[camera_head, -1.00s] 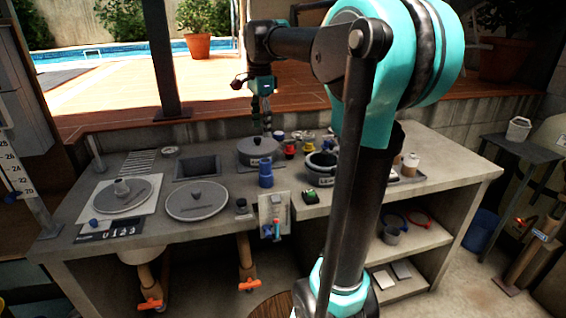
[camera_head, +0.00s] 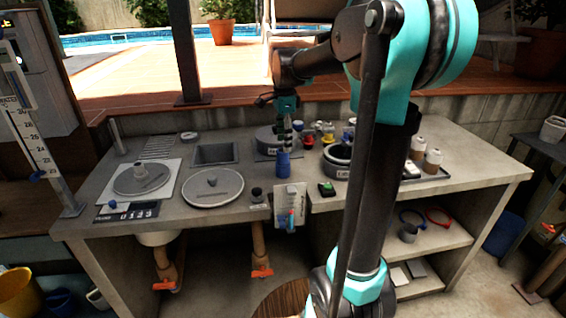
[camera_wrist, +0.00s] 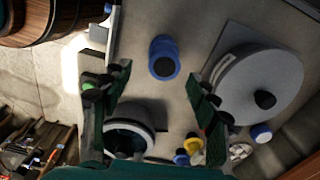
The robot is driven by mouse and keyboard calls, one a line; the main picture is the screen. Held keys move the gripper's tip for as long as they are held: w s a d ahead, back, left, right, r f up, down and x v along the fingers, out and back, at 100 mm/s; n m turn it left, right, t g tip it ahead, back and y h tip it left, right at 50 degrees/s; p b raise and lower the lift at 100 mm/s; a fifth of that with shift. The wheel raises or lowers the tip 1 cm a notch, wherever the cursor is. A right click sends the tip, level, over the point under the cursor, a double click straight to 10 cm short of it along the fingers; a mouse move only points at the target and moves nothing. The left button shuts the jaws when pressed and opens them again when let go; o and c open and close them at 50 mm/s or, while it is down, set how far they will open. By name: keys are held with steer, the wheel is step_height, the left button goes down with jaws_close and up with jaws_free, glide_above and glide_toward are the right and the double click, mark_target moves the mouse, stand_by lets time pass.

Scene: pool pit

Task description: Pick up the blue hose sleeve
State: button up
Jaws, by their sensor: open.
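The blue hose sleeve (camera_head: 283,164) stands upright on the grey counter, near the middle. In the wrist view the blue hose sleeve (camera_wrist: 164,65) is a short blue cylinder with a dark opening on top. The sleeve shows between and just beyond the fingertips, with nothing held. The exact height gap cannot be told.
A round grey lidded pot (camera_wrist: 250,88) stands close beside the sleeve. A dark-rimmed pot (camera_head: 338,160) and small red, yellow and blue fittings are nearby. A round lid (camera_head: 212,188) lies left on the counter. A test-kit board (camera_head: 290,206) hangs at the front edge.

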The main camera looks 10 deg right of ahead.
mark_target(283, 152)
steer(key=shift+w+a+f, duration=0.1)
steer(key=shift+w+f, duration=0.05)
steer(key=shift+f, duration=1.2)
steer(key=shift+w+a+f, duration=0.1)
steer(key=shift+w+f, duration=0.05)
steer(key=shift+f, duration=1.15)
steer(key=c, duration=1.3)
steer(key=shift+o, duration=0.2)
steer(key=shift+r, duration=0.1)
step_height(283, 152, up, 20)
